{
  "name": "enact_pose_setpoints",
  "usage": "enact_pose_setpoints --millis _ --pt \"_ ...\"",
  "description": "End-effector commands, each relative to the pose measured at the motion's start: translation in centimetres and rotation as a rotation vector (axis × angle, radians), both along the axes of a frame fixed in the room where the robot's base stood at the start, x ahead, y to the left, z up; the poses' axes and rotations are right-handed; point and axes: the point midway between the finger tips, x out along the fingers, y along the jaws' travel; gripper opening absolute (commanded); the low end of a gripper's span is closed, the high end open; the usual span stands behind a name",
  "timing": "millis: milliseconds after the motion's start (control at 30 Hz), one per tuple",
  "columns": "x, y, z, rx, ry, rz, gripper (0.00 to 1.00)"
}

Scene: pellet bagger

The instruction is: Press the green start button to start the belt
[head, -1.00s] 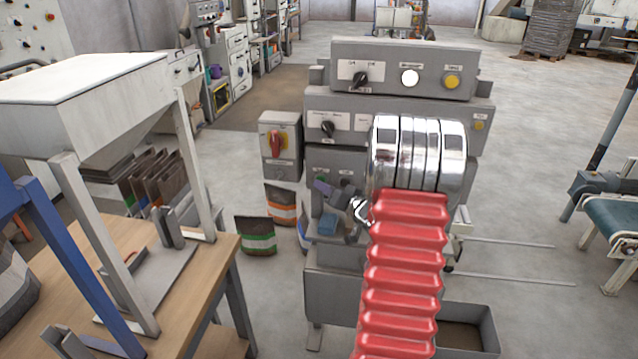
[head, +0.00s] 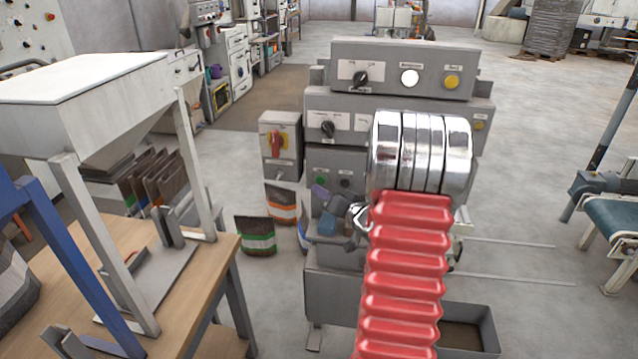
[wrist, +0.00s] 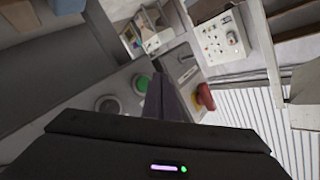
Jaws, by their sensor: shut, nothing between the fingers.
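The green start button (head: 320,180) is on the grey front panel of the bagging machine, left of a dark button (head: 346,182). In the wrist view the green button (wrist: 141,83) shows beside the fingers, with the dark button (wrist: 107,104) lower left. My gripper (head: 318,190) is shut and empty, its purplish fingertips just below the green button in the head view. In the wrist view my gripper (wrist: 160,82) lies just right of the button. I cannot tell whether the fingertips touch the panel. The green button is uncovered in both views.
A red rotary switch (head: 277,142) sits on a box left of the panel; it also shows right of the fingers in the wrist view (wrist: 205,97). Above are panels with black knobs, a white lamp (head: 409,77) and a yellow button (head: 452,82). Bags (head: 256,236) stand on the floor.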

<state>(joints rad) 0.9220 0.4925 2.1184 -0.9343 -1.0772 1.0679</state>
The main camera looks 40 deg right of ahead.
Motion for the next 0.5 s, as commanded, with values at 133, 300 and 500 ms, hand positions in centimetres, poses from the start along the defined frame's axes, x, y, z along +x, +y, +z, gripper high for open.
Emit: enact_pose_setpoints --millis 133,300,500 --pt "-0.7 0.9 0.0 0.000 0.001 -0.001 0.00" --pt "-1.4 1.8 0.0 0.000 0.000 0.000 0.00" --pt "-2.3 3.0 0.0 0.000 0.001 0.001 0.00"
